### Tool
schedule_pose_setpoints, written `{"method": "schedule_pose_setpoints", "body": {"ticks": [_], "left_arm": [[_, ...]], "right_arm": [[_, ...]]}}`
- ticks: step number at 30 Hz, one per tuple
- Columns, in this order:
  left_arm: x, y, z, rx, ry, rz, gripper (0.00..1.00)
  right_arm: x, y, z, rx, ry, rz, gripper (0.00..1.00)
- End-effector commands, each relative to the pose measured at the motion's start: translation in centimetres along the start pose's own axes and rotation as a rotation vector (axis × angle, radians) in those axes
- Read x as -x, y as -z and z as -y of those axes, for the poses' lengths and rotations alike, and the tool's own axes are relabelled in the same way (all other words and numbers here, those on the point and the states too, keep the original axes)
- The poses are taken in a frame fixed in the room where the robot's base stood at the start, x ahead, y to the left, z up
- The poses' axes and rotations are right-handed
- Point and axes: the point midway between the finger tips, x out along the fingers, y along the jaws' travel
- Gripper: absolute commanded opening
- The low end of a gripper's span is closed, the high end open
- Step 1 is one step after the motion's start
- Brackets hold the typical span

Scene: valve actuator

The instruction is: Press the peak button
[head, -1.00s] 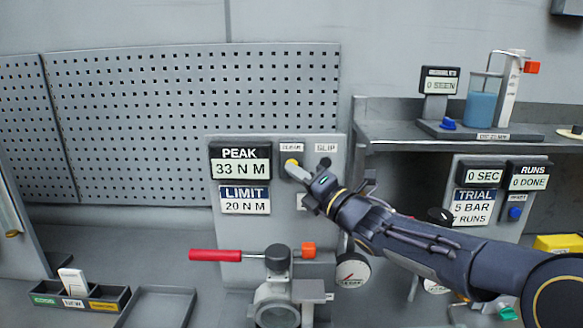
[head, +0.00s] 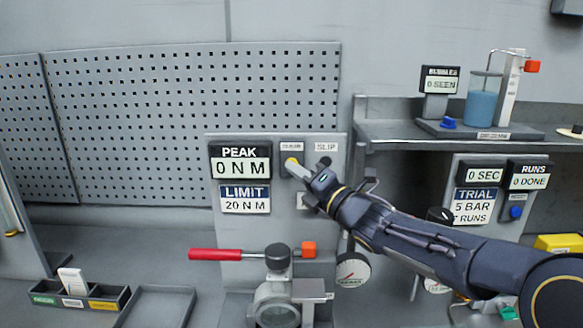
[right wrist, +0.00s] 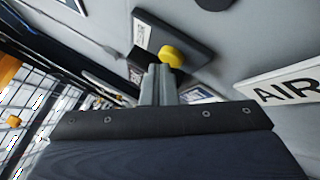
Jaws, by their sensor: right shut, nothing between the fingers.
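The yellow button (head: 291,162) sits on the upright grey panel (head: 228,265), below a small label and right of the PEAK display (head: 240,161), which reads 0 N M. My right gripper (head: 292,168) is shut and empty, its fingertips at the button and covering part of it. In the right wrist view the closed fingers (right wrist: 158,82) point at the yellow button (right wrist: 171,56), with the tips at or very near it; I cannot tell whether they press it. My left gripper is not in view.
A LIMIT display (head: 245,199) reads 20 N M. A dark knob (head: 324,163) under the SLIP label is close to my right gripper. A shelf (head: 400,131) with a blue-liquid beaker (head: 481,107) is at right.

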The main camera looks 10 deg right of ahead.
Motion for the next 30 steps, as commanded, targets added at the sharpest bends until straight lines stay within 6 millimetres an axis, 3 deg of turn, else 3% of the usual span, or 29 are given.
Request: {"method": "schedule_pose_setpoints", "body": {"ticks": [6,19,30], "left_arm": [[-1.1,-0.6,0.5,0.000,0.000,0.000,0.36],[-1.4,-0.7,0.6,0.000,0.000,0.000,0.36],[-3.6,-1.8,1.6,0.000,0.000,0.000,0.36]], "right_arm": [[1.0,0.7,-0.4,0.001,-0.001,0.001,0.00],[1.3,1.0,-0.8,0.000,-0.001,0.000,0.00],[3.8,2.9,-2.5,0.000,-0.003,0.000,0.00]]}}
